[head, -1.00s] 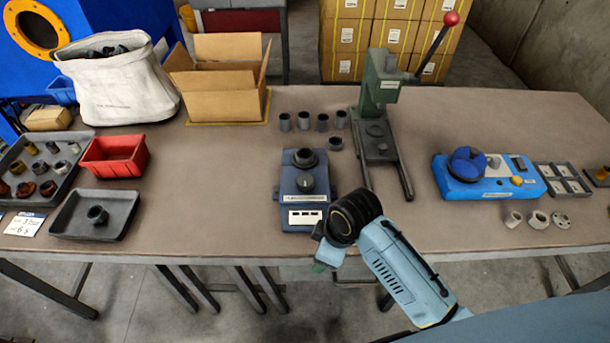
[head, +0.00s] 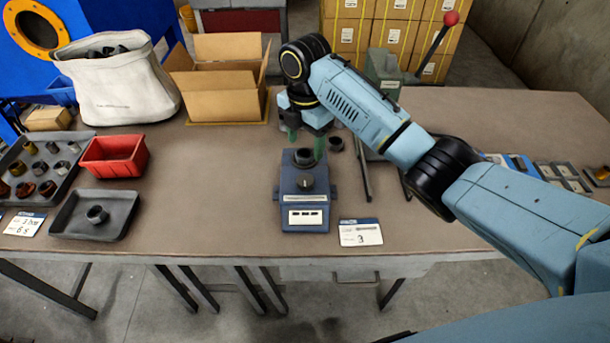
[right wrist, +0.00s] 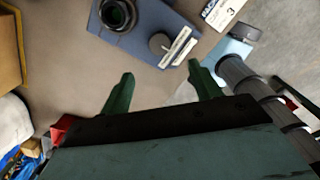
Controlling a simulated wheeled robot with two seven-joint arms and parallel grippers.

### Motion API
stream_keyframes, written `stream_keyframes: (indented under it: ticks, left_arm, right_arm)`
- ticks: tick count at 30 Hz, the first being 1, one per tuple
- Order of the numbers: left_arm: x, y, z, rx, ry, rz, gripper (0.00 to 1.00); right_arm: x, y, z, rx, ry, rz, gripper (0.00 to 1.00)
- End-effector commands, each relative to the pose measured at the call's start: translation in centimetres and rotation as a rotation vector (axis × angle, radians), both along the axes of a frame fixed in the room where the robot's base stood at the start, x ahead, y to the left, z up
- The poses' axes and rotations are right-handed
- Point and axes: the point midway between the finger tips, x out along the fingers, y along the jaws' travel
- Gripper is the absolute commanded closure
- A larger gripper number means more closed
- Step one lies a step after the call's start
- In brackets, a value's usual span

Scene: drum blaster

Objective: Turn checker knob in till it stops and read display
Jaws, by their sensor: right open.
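The dark blue checker (head: 303,211) stands near the middle of the table's front part. It has a dark round ring or socket (head: 303,157) at its back and a knob (head: 305,182) in front. Its white display strip (head: 305,217) has small dark marks, too small to read. The right wrist view also shows the checker body (right wrist: 135,42), knob (right wrist: 160,43) and display strip (right wrist: 178,47). My right gripper (head: 306,140) is open and empty, pointing down by the checker's back end, above the ring. No contact is visible. My left gripper is not in view.
A white card marked 3 (head: 360,233) lies right of the checker. A cardboard box (head: 225,95) stands behind. A red bin (head: 114,156) and grey tray (head: 70,222) are at left. My right arm covers much of the green press (head: 384,68) and the blue device.

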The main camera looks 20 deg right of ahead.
Motion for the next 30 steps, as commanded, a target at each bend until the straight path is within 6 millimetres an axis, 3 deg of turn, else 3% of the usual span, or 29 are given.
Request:
stream_keyframes:
  ticks: [9,15,21,30]
  left_arm:
    - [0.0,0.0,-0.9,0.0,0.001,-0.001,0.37]
    - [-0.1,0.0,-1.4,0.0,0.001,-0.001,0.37]
    - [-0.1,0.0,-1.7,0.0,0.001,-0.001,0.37]
    - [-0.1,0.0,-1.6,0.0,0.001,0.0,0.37]
  right_arm:
    - [-0.2,0.1,-7.0,0.0,0.004,-0.001,0.37]
    - [-0.1,0.1,-10.3,0.001,0.003,-0.002,0.37]
    - [-0.1,0.1,-11.8,0.0,-0.001,-0.001,0.37]
    - [-0.1,0.1,-12.0,0.001,-0.002,-0.001,0.37]
